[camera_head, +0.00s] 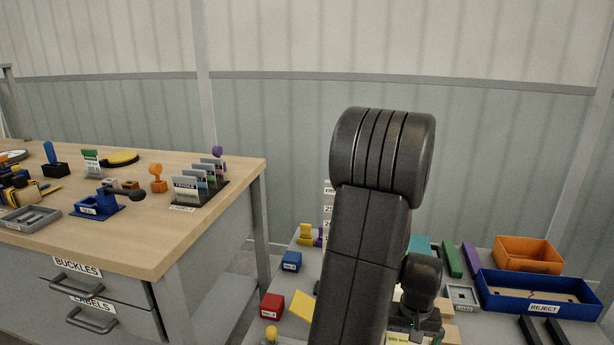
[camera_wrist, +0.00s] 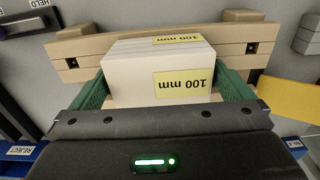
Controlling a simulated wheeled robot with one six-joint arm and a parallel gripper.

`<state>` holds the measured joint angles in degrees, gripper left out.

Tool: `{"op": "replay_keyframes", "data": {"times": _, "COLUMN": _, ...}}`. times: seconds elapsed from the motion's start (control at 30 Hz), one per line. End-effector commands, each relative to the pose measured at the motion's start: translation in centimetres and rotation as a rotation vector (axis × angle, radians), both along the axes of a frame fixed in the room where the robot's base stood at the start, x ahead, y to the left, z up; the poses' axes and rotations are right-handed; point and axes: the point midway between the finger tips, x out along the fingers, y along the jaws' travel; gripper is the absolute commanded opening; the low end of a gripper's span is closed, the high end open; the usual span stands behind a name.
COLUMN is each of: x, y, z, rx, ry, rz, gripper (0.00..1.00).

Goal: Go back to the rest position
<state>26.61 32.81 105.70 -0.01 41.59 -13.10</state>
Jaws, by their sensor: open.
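In the wrist view my gripper (camera_wrist: 166,88) is open. Its two green fingers stand on either side of a white block (camera_wrist: 130,78) with yellow "100 mm" labels. I cannot tell whether the fingers touch the block. The block sits at a tan wooden holder (camera_wrist: 80,48) with dark bolts at its ends. In the head view my dark arm stands upright in the middle and bends down to the right. The fingers are hidden there, behind and below the arm.
A blue REJECT tray (camera_head: 540,309) and an orange bin (camera_head: 527,253) stand at the right. A wooden workbench (camera_head: 140,245) with tools and drawers stands at the left, across a gap.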

Motion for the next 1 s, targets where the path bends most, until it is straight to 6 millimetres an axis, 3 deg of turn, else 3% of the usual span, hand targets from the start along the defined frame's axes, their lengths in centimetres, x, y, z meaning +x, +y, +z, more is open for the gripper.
{"op": "replay_keyframes", "data": {"times": 0.17, "x": 0.0, "y": 0.0, "z": -2.3, "rx": 0.0, "ry": 0.0, "rz": 0.0, "gripper": 1.0}}
{"op": "replay_keyframes", "data": {"times": 0.2, "x": 0.1, "y": 0.0, "z": -1.4, "rx": -0.002, "ry": -0.003, "rz": 0.0, "gripper": 1.0}}
{"op": "replay_keyframes", "data": {"times": 0.33, "x": 0.0, "y": 0.0, "z": -1.1, "rx": 0.0, "ry": -0.002, "rz": 0.0, "gripper": 1.0}}
{"op": "replay_keyframes", "data": {"times": 0.87, "x": 0.0, "y": 0.0, "z": -1.9, "rx": 0.0, "ry": -0.001, "rz": 0.0, "gripper": 1.0}}
{"op": "replay_keyframes", "data": {"times": 1.0, "x": 0.1, "y": 0.0, "z": 0.2, "rx": -0.002, "ry": -0.005, "rz": 0.0, "gripper": 1.0}}
